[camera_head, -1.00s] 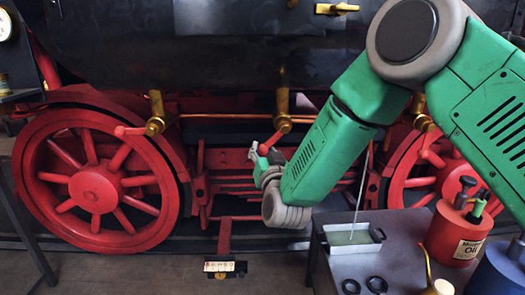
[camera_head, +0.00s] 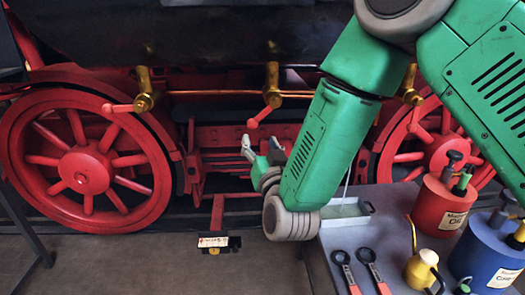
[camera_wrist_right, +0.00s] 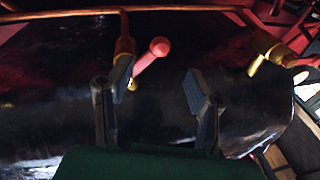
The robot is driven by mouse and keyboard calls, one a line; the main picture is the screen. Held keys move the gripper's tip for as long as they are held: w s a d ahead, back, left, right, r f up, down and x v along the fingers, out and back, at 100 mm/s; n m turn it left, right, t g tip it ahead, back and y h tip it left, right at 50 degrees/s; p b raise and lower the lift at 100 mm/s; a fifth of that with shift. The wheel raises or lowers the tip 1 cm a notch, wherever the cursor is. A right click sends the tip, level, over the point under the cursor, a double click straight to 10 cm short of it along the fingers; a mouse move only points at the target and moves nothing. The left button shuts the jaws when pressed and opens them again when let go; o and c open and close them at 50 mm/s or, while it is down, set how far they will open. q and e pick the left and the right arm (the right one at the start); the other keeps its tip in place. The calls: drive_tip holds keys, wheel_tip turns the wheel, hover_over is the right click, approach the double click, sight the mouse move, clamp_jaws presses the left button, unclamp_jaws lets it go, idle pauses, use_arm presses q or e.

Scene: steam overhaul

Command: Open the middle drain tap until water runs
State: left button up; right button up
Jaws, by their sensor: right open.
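The middle drain tap (camera_head: 271,88) is a brass fitting under the dark cylinder, with a red ball-ended lever (camera_head: 259,117) slanting down to the left. No water shows at its outlet. My right gripper (camera_head: 261,145) is open and empty, just below the lever's end in the head view. In the right wrist view the tap (camera_wrist_right: 125,42) stands beyond the left finger, and its lever (camera_wrist_right: 150,62) shows between the two open fingers (camera_wrist_right: 160,82), nearer the left one. I cannot tell if a finger touches it. My left gripper is not in view.
Two more brass taps stand left (camera_head: 144,92) and right (camera_head: 409,86) of the middle one. Red wheels (camera_head: 85,170) are behind. At the lower right a grey table (camera_head: 330,235) holds a tray (camera_head: 345,211), a red oil can (camera_head: 440,205), a blue can (camera_head: 485,250) and two tools.

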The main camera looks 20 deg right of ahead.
drive_tip(key=shift+s+a+f, duration=0.15)
drive_tip(key=shift+s, duration=0.65)
drive_tip(key=shift+s+a+f, duration=0.1)
drive_tip(key=shift+s, duration=0.65)
